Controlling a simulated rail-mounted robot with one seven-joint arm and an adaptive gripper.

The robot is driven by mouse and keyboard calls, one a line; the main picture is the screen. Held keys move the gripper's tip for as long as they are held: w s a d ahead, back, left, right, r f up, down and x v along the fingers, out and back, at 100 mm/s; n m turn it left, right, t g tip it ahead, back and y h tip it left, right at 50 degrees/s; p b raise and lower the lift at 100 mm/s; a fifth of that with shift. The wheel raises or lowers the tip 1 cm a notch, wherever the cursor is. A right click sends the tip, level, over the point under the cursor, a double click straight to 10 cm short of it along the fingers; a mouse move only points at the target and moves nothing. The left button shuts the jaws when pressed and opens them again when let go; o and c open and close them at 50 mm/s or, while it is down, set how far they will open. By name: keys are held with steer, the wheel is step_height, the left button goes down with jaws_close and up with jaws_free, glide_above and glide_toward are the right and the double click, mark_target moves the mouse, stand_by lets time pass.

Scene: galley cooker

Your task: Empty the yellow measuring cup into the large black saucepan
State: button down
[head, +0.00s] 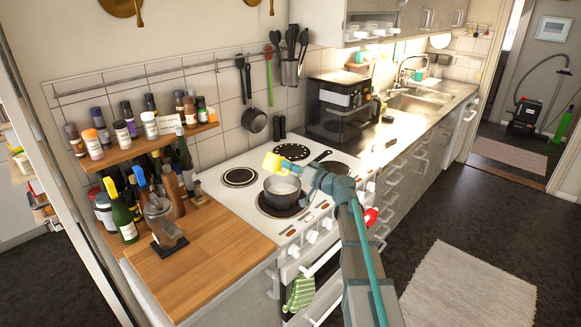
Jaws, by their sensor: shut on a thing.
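The yellow measuring cup (271,161) is in the air above the back left rim of the black saucepan. My gripper (291,167) is shut on the cup at its right side, and my arm reaches in from the lower right. The cup looks tilted, but its contents do not show. The large black saucepan (281,199) stands upright on a front burner of the white cooker. Its right side is partly hidden by my gripper and wrist. A dark handle (321,156) shows behind my wrist, apparently the saucepan's.
The white cooker (223,200) has bare burners behind and left of the saucepan. A black microwave (335,105) stands behind right. A spice shelf (130,150) hangs at left.

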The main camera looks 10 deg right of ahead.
steer(key=shift+s+a+n+h, duration=0.15)
steer(key=shift+n+h, duration=0.15)
steer(key=shift+n, duration=0.3)
steer(key=shift+f+n+t, duration=0.2)
steer(key=shift+n+t, duration=0.1)
steer(key=shift+n, duration=0.8)
steer(key=shift+f+b, duration=0.2)
steer(key=shift+b, duration=1.15)
steer(key=shift+r+b, duration=0.1)
steer(key=shift+b, duration=0.45)
